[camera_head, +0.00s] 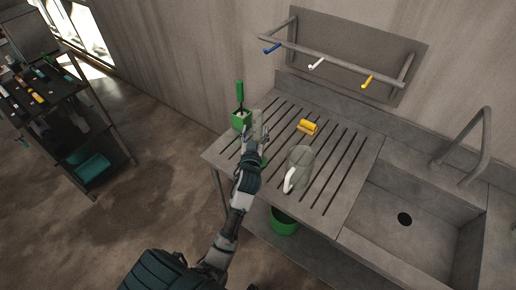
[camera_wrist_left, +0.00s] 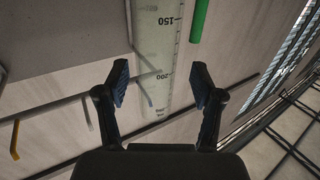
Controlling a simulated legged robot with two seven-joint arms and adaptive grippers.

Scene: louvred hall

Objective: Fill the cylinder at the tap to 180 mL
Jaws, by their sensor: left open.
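The clear measuring cylinder (camera_head: 258,118) stands at the left part of the slotted drainboard, partly hidden by my left gripper (camera_head: 256,136). In the left wrist view the cylinder (camera_wrist_left: 157,45) shows marks 150 and 200, and no water can be made out in it. My left gripper (camera_wrist_left: 160,85) is open, its blue-padded fingers on either side of the cylinder's line, with gaps showing. The grey tap (camera_head: 484,135) arches over the sink (camera_head: 385,215) at the right. My right gripper is not in view.
A clear jug with a white handle (camera_head: 289,181) and a yellow object (camera_head: 307,127) are on the drainboard (camera_head: 335,185). A green holder with a brush (camera_head: 240,118) stands close behind my gripper. A peg rail (camera_head: 330,60) is above; a green bucket (camera_head: 284,222) is below.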

